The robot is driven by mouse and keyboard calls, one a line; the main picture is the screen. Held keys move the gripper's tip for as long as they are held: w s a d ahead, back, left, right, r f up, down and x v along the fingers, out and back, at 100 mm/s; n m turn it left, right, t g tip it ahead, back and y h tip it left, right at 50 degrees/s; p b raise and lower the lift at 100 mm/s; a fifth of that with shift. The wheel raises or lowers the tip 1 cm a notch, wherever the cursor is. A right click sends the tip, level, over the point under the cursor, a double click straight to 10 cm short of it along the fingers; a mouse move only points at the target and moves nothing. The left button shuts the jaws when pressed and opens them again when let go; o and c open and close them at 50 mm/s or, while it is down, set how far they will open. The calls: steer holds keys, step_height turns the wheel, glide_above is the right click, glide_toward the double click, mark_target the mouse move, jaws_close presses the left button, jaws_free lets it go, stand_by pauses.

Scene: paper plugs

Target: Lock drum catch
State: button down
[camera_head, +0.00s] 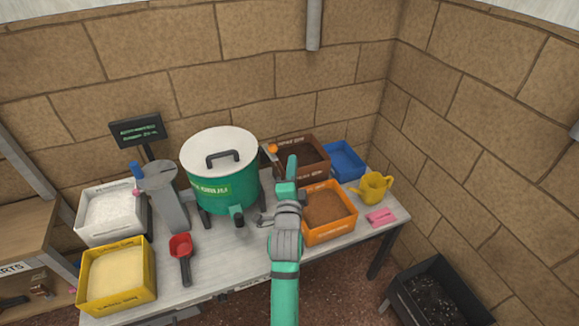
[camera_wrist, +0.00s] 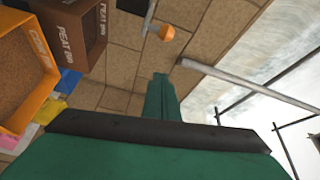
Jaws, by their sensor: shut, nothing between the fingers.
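The green drum (camera_head: 225,192) with a white lid (camera_head: 218,152) and dark handle stands upright on the table. An orange knob on a short grey stem (camera_head: 273,149) shows just right of the drum; it also shows in the wrist view (camera_wrist: 167,33). I cannot tell whether this is the catch or how it is set. A small grey fitting (camera_head: 265,217) lies low between the drum and my arm. My gripper (camera_head: 291,160) is shut and empty, pointing up to the right of the drum, apart from the knob; its green tip shows in the wrist view (camera_wrist: 160,78).
An orange coir bin (camera_head: 343,237) and brown peat bin (camera_head: 323,160) stand right of the drum, with a blue bin (camera_head: 346,160) and yellow watering can (camera_head: 374,187) beyond. White and yellow bins (camera_head: 120,302), a red scoop (camera_head: 181,246) and a grey stand are left. The front table strip is mostly clear.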

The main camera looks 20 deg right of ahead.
steer(key=w+a, duration=0.1)
steer(key=w, duration=0.6)
steer(key=shift+f, duration=0.15)
steer(key=shift+a, duration=0.2)
stand_by(0.4)
